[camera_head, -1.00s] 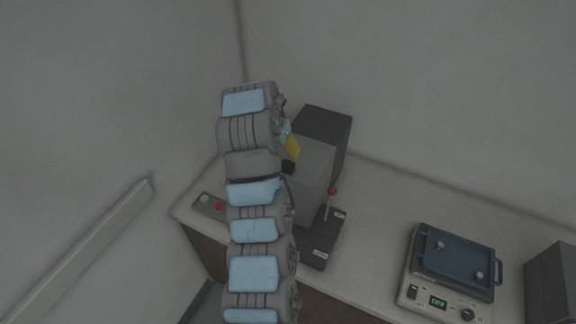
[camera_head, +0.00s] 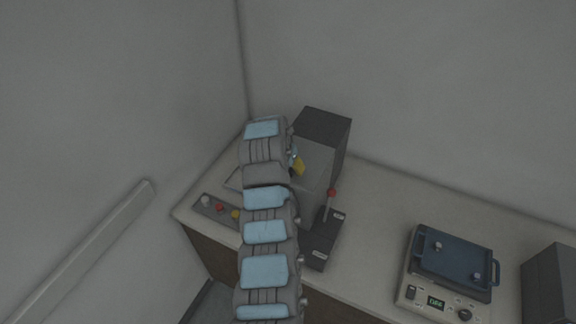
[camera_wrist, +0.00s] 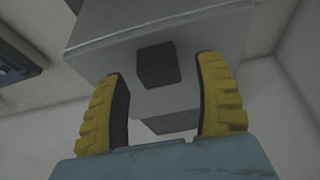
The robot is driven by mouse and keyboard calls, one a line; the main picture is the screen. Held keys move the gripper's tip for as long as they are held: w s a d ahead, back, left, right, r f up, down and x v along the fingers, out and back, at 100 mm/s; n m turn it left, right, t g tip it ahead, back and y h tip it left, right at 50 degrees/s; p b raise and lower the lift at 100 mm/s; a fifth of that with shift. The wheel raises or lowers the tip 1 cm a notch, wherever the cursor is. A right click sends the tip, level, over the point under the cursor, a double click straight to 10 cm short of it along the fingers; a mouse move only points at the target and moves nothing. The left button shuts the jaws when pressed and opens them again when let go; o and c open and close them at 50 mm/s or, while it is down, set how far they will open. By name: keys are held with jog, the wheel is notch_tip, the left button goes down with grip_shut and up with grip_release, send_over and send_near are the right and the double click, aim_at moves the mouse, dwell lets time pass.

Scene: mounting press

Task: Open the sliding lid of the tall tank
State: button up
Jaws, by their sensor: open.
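In the wrist view my gripper (camera_wrist: 165,100) is open, with yellow fingers on either side of a black knob (camera_wrist: 158,65) on a grey face. The knob is ahead of the fingertips, with gaps on both sides. A thin pale plate edge (camera_head: 235,180) shows left of my arm; I cannot tell if it is the lid.
A red-tipped lever (camera_head: 330,198) stands on a dark base (camera_head: 322,240) in front of the tank. A button panel (camera_head: 215,208) lies at the left bench edge. A blue-topped device (camera_head: 452,265) and a dark box (camera_head: 550,284) are on the right. Bare bench lies between.

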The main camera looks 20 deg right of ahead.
jog(key=shift+x, duration=0.9)
jog(key=shift+c, duration=0.3)
grip_shut()
